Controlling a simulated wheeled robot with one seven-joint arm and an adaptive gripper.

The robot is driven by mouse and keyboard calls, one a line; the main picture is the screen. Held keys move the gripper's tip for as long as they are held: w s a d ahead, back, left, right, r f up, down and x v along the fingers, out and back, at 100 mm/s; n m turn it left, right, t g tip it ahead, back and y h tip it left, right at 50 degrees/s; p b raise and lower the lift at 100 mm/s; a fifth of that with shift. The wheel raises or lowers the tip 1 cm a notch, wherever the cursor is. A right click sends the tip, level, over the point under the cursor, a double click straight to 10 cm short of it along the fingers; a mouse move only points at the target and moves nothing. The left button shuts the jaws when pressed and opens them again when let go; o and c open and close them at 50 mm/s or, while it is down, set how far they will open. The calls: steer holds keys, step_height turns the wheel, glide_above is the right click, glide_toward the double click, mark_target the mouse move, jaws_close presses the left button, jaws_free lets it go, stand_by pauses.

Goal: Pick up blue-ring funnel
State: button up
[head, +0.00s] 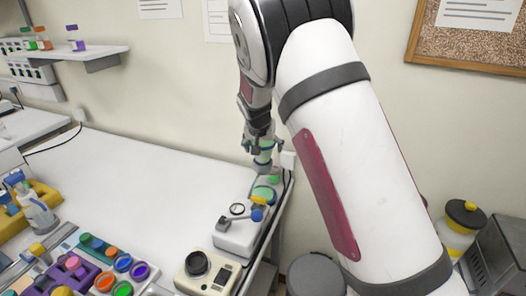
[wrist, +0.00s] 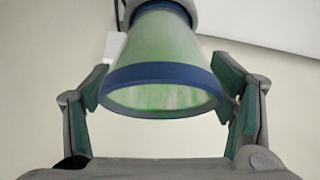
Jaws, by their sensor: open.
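The blue-ring funnel (wrist: 160,55) fills the upper middle of the wrist view. It is a pale green translucent cone with a blue band around its wide rim, and the rim faces the camera. My gripper (wrist: 163,90) is open, with one green-padded finger on each side of the funnel near the ring. A gap shows by the left finger; the right finger is very close to the rim, and contact cannot be told. In the head view the funnel (head: 263,159) shows small below my gripper (head: 263,143), above the bench's far right end. The funnel's narrow end is hidden.
A white device (head: 237,238) with a blue knob stands just in front, near the bench's right edge. A beige meter (head: 207,272) stands closer. Colored cups in trays (head: 105,284) and a spray bottle (head: 37,212) are at left. The middle of the white bench (head: 140,185) is clear.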

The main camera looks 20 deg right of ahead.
steer(key=shift+w+d+f, duration=0.1)
steer(key=shift+w+f, duration=0.25)
steer(key=shift+f, duration=0.15)
steer(key=c, duration=1.1)
